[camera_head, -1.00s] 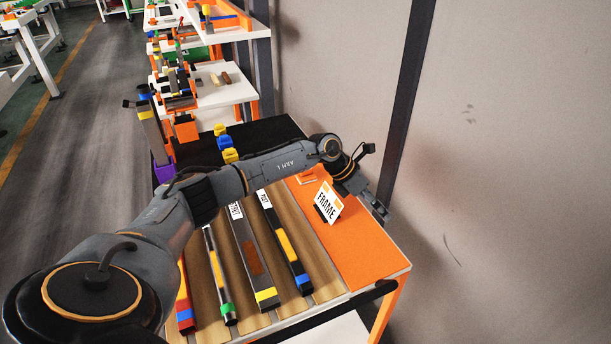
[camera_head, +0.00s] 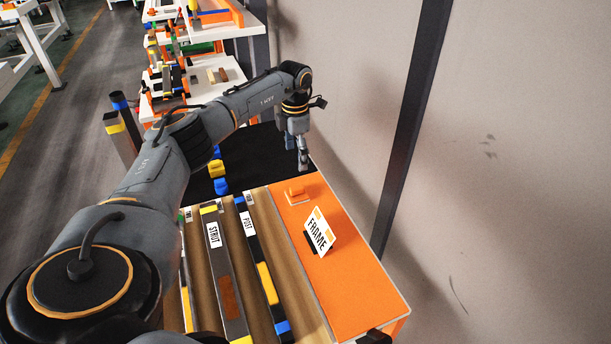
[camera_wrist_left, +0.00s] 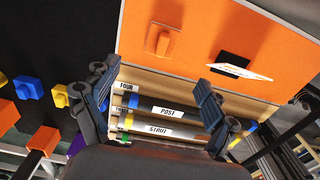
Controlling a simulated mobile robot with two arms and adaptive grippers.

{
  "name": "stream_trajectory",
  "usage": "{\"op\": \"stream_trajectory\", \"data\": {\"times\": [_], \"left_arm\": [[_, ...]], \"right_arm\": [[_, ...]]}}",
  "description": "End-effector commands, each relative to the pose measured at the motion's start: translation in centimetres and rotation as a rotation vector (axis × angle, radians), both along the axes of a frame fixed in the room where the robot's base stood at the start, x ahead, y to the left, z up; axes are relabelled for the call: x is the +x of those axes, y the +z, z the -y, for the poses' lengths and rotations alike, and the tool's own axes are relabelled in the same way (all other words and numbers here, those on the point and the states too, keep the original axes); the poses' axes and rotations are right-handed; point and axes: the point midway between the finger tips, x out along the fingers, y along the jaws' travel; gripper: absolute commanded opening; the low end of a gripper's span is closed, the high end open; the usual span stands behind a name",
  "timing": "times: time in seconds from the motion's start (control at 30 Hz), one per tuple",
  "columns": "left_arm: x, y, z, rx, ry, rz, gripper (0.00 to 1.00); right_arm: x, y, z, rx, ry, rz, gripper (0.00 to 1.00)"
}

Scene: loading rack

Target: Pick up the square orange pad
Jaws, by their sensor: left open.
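The square orange pad (camera_head: 296,194) lies flat near the far end of the orange panel (camera_head: 360,290). It has a small raised orange block on top, which also shows in the left wrist view (camera_wrist_left: 163,40). My left gripper (camera_head: 303,164) points down, above and just beyond the pad in the head view. In the left wrist view its two fingers (camera_wrist_left: 154,92) are spread wide with nothing between them. The pad shows ahead of the fingers, and they appear apart from it. My right gripper is not in view.
A white FRAME card (camera_head: 320,231) stands on a dark base near the pad. Wooden lanes left of the panel hold bars, including the STRUT bar (camera_head: 222,270) and POST bar (camera_head: 262,265). Yellow and blue blocks (camera_head: 217,169) sit on the black area. A wall rises at right.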

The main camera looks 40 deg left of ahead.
Motion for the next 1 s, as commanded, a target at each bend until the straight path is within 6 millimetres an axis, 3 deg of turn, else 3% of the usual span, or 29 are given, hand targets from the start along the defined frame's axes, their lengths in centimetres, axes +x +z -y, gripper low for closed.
{"op": "stream_trajectory", "data": {"times": [0.13, 0.33, 0.47, 0.57, 0.8, 1.0], "left_arm": [[0.0, -1.2, 0.0, -0.001, 0.0, 0.0, 0.85], [-0.1, -4.7, 0.0, -0.001, 0.0, 0.0, 0.85], [-0.1, -7.2, 0.1, -0.001, 0.0, 0.0, 0.85], [-0.1, -8.4, 0.1, -0.001, 0.0, 0.002, 0.85], [0.0, -9.6, 0.1, -0.001, 0.0, 0.002, 0.85], [0.0, -12.4, 0.3, -0.002, 0.0, 0.001, 0.85]], "right_arm": [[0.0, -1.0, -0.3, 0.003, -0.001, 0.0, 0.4], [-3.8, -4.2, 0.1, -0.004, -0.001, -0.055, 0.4], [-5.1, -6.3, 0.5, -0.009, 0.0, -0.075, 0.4], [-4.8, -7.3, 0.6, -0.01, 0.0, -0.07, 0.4], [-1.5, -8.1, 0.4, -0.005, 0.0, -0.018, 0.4], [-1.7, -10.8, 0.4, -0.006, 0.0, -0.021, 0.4]]}}
